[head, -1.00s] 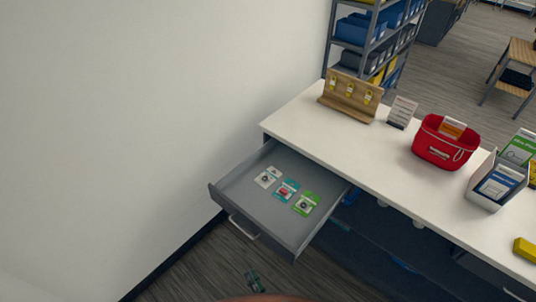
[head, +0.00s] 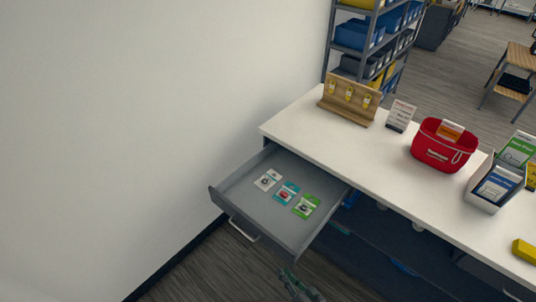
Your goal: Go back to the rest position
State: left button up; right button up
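My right gripper (head: 298,286) shows as a small dark greenish shape at the bottom edge, below the front right corner of the open drawer. It looks apart from the drawer, against the dark floor. Its fingers are too small and dark to tell if they are open or shut, and I see nothing clearly held in it. My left gripper is out of view. The drawer (head: 268,226) is pulled out from the white counter (head: 325,140). In it lie a white packet (head: 268,180), a teal packet (head: 287,192) and a green packet (head: 305,206).
On the counter stand a wooden rack (head: 347,112) with yellow tags, a small sign (head: 400,115), a red basket (head: 440,152), a grey card box (head: 484,202) and a yellow item (head: 525,250). A white wall (head: 150,130) closes the left. Floor (head: 205,270) shows below the drawer.

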jog(key=s+d+f+n+g+h, duration=0.1)
jog(key=s+d+g+h, duration=0.15)
jog(key=d, duration=0.65)
jog(key=s+d+f+g+h, duration=0.1)
jog(key=s+d+g+h, duration=0.15)
jog(key=d, duration=0.55)
jog(key=s+d+r+g+h, duration=0.2)
jog(key=s+d+g+h, duration=0.1)
jog(key=s+d, duration=0.85)
notch_tip(320, 180, down, 37)
jog(key=s+g+b, duration=0.2)
jog(key=b, duration=0.4)
pick_arm(q)
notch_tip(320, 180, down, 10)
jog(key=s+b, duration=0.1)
jog(key=b, duration=0.3)
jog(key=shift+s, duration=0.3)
pick_arm(e)
jog(key=s+f+g, duration=0.1)
jog(key=s+f, duration=1.9)
jog(key=shift+a+f+n+y, duration=0.25)
jog(key=shift+a+n+y, duration=0.05)
jog(key=shift+a+n, duration=0.15)
